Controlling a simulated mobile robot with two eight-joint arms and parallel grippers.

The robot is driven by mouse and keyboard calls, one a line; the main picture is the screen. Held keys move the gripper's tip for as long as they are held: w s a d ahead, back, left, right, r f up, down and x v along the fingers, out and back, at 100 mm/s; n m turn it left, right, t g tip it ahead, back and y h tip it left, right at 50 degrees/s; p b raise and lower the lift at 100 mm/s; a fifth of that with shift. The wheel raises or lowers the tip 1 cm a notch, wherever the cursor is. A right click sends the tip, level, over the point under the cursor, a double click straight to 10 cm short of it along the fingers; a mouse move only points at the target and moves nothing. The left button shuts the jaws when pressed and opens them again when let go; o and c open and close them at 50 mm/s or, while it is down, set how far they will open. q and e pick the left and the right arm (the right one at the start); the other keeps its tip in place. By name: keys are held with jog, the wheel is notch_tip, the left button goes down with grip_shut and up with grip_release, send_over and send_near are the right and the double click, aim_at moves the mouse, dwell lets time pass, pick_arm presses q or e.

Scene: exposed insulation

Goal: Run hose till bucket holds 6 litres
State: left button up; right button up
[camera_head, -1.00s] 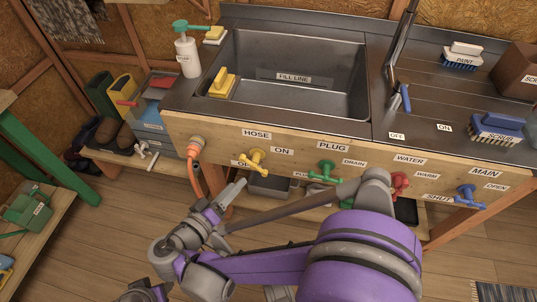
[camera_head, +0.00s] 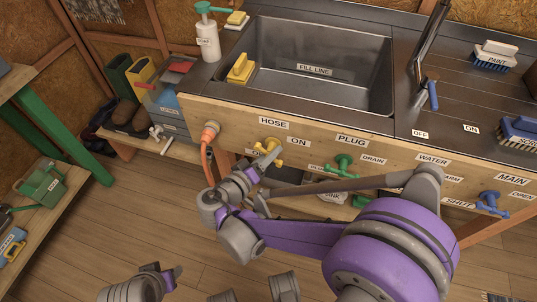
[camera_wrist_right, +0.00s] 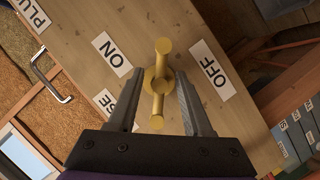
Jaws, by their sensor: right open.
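The yellow hose valve handle (camera_head: 277,147) is on the wooden sink front under the HOSE label (camera_head: 273,123). In the right wrist view the handle (camera_wrist_right: 160,82) stands between the ON label (camera_wrist_right: 112,54) and the OFF label (camera_wrist_right: 208,70). My right gripper (camera_head: 262,162) is at this handle. In the wrist view its open fingers (camera_wrist_right: 160,92) lie on either side of the handle, with visible gaps. I cannot make out a bucket.
The steel sink (camera_head: 318,70) is above the valve. A green PLUG valve (camera_head: 342,165) and a blue MAIN valve (camera_head: 491,203) are to the right. My right arm hides part of the WATER area and the shelf below. A shelf with boots (camera_head: 133,118) stands left.

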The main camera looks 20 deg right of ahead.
jog(key=shift+c, duration=0.2)
grip_shut()
